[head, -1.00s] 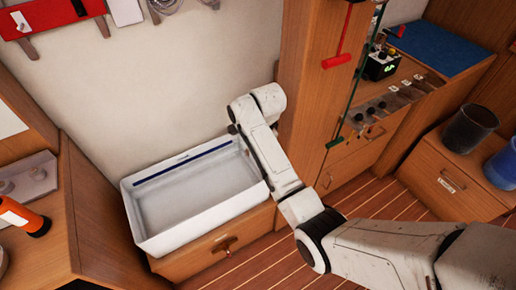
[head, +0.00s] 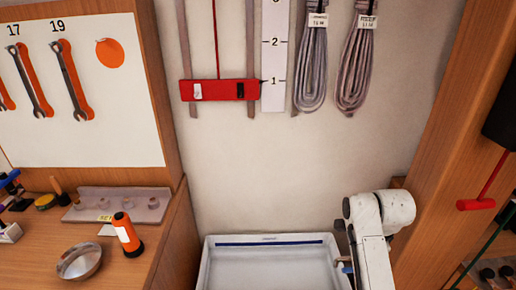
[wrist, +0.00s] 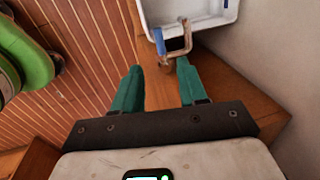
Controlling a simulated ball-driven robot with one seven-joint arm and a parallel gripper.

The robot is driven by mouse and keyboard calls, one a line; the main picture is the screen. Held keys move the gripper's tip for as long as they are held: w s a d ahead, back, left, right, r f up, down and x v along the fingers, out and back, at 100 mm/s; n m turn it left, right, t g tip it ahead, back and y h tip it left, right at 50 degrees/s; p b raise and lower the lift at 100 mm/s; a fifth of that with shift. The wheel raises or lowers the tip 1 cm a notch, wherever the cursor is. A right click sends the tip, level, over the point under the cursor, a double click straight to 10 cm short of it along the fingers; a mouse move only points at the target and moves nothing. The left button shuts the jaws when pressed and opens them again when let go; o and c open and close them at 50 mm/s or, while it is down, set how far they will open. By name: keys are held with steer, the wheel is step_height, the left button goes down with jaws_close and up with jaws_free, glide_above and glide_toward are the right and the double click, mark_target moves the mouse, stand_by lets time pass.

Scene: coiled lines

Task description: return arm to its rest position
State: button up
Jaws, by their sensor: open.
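In the wrist view my gripper (wrist: 159,66) has two teal fingers held apart, with nothing held between them. A brownish bent metal piece (wrist: 187,30) with a blue part beside it lies just beyond the fingertips, at the edge of a white tray (wrist: 215,12). I cannot tell what the piece is. In the head view my white arm comes up at the lower right, beside the same white tray (head: 215,262). My gripper cannot be made out clearly there.
A wooden post (head: 440,140) stands close right of my arm, with a red handle (head: 476,204) beyond it. A workbench at left holds an orange torch (head: 127,235) and a metal bowl (head: 79,261). Coiled lines (head: 312,65) hang on the wall. A green curved pipe (wrist: 30,55) is left in the wrist view.

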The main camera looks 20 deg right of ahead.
steer(key=s+a+f+n, duration=0.2)
steer(key=s+a+n, duration=0.2)
steer(key=s+n, duration=0.3)
steer(key=s+a+f+n, duration=0.3)
steer(key=s+a+n, duration=0.2)
steer(key=s, duration=0.6)
steer(key=s+a+f+n+g, duration=0.1)
steer(key=s+a+f+n, duration=0.2)
steer(key=s+n, duration=0.6)
steer(key=shift+s+a+f, duration=0.15)
steer(key=shift+s+a, duration=0.45)
steer(key=shift+a, duration=0.25)
